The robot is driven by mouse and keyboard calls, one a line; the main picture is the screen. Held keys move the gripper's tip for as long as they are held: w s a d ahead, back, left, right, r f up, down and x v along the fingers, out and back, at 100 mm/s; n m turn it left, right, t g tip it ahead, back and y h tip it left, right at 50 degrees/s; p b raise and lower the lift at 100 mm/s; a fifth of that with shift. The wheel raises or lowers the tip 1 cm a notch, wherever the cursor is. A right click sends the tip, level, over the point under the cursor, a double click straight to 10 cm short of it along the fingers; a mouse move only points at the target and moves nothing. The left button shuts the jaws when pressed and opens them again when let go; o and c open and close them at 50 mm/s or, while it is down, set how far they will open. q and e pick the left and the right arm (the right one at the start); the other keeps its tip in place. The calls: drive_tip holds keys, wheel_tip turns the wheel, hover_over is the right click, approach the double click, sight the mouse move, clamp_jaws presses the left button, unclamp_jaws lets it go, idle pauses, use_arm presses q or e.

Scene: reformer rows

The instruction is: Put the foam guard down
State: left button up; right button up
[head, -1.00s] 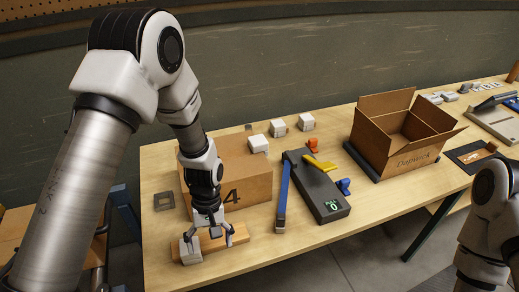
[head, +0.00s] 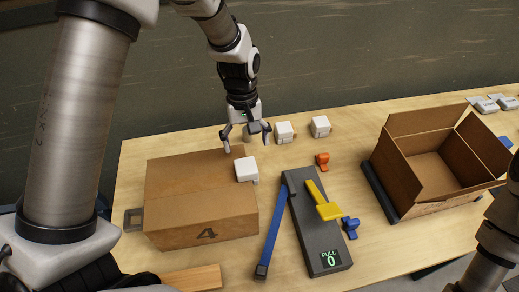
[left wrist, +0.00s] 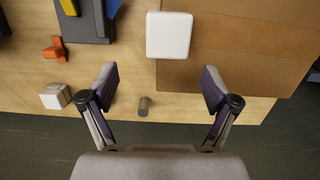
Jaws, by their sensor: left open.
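The foam guard appears to be one of the white blocks. One white block (head: 247,169) sits on the back right corner of the closed cardboard box (head: 190,190); it also shows in the left wrist view (left wrist: 169,35). Two more, a middle white block (head: 285,132) and a right white block (head: 320,126), stand on the table behind the box. My left gripper (head: 246,139) is open and empty, pointing down behind the box near its white block. In the left wrist view my left gripper (left wrist: 158,88) has widely parted fingers. My right gripper is out of view.
A dark scale-like device (head: 312,215) with a blue strap (head: 271,231) and a yellow part (head: 328,210) lies mid-table. An open carton (head: 440,150) stands right. A wooden strip (head: 190,278) lies in front.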

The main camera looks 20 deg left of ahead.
sight(246, 166)
use_arm(q)
drive_tip(key=s, duration=0.1)
drive_tip(key=s+f+p, duration=0.1)
drive_tip(key=s+f, duration=0.1)
drive_tip(key=shift+s+d+f+p, duration=0.15)
drive_tip(key=shift+s+d+p, duration=0.05)
drive_tip(key=shift+d+p, duration=0.15)
drive_tip(key=f, duration=0.2)
drive_tip(key=w+f, duration=0.1)
drive_tip(key=f, duration=0.1)
drive_tip(key=shift+d+f+p, duration=0.1)
drive_tip(key=shift+p, duration=0.25)
drive_tip(key=shift+w, duration=0.1)
drive_tip(key=shift+s+r, duration=0.2)
drive_tip(key=shift+s, duration=0.25)
drive_tip(key=c, duration=1)
drive_tip(key=shift+w, duration=0.1)
drive_tip(key=shift+c, duration=0.5)
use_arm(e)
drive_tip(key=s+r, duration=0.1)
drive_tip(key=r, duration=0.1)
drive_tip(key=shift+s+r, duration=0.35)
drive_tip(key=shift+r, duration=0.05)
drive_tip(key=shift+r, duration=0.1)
